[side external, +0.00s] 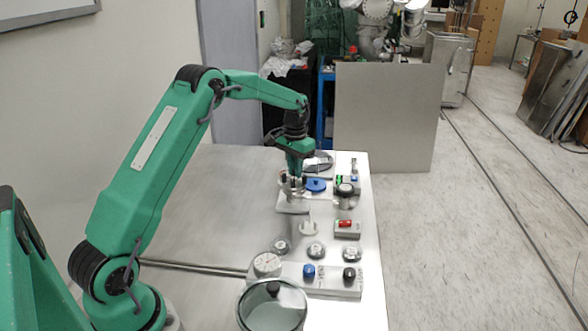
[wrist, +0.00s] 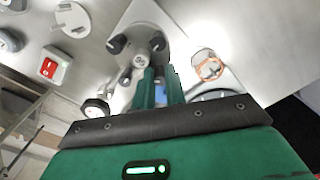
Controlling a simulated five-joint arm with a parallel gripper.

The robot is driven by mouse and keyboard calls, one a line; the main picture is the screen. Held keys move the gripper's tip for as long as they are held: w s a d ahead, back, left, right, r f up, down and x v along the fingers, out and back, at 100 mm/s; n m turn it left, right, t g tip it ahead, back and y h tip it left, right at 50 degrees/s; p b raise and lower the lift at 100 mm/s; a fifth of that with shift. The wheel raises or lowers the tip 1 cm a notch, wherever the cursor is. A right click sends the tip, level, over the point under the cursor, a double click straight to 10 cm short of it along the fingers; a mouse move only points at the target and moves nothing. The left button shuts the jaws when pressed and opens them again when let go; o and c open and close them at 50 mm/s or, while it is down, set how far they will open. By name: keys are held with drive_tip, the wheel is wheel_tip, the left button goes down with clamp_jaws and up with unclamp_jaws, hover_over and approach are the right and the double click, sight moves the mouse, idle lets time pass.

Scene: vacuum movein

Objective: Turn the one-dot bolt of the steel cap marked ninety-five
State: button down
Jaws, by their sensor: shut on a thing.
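The steel cap (wrist: 138,64) sits on a pale plate in the wrist view, with a small round mark that I cannot read for certain. Two dark-headed bolts (wrist: 117,43) show on its far side. In the side view the cap (side external: 291,187) is partly hidden under my gripper (side external: 294,176). My gripper points down at the cap, and in the wrist view its green fingers (wrist: 158,78) reach its near right edge. They are shut on a bolt there, which they mostly hide. I cannot see that bolt's dots.
A blue round part (side external: 316,185) is close right of the cap. Gauges, a blue knob (side external: 309,271) and a glass-lidded pot (side external: 272,306) are in front. The table's left side is clear.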

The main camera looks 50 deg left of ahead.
drive_tip(key=c, duration=1.4)
unclamp_jaws()
drive_tip(key=shift+c, duration=0.2)
drive_tip(key=shift+r, duration=0.15)
drive_tip(key=shift+r, duration=3.8)
